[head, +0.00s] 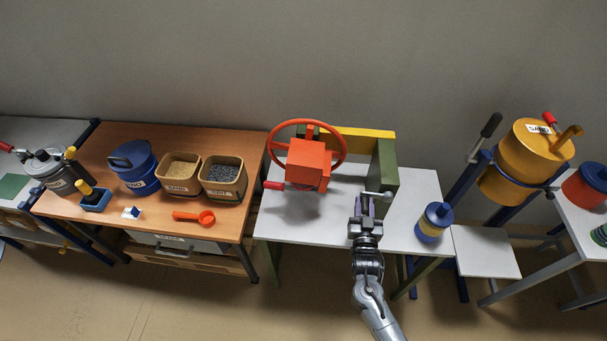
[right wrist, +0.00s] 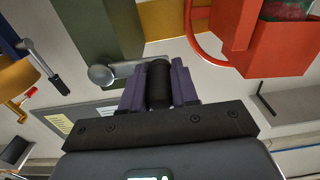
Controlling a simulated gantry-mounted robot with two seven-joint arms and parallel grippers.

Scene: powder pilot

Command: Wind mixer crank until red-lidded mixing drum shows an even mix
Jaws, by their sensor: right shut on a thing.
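My right gripper (head: 365,205) is shut on the black handle (right wrist: 160,85) of a crank. The crank's silver arm (head: 378,194) joins the green post (head: 385,168) of a stand on the white table; the arm also shows in the right wrist view (right wrist: 112,73). An orange-red box-shaped body (head: 306,162) sits at this stand beside a red wheel (head: 272,147). In the right wrist view, a speckled green and pinkish surface (right wrist: 287,9) shows at its edge, too little to judge the mix. I cannot make out a separate red lid. My left gripper is not in view.
A blue-lidded jar (head: 434,222) stands right of my right gripper. A yellow drum (head: 532,153) with its own black-handled crank (head: 490,125) stands farther right. Left, the wooden table holds two bins (head: 222,178), a blue canister (head: 134,165) and an orange scoop (head: 194,217).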

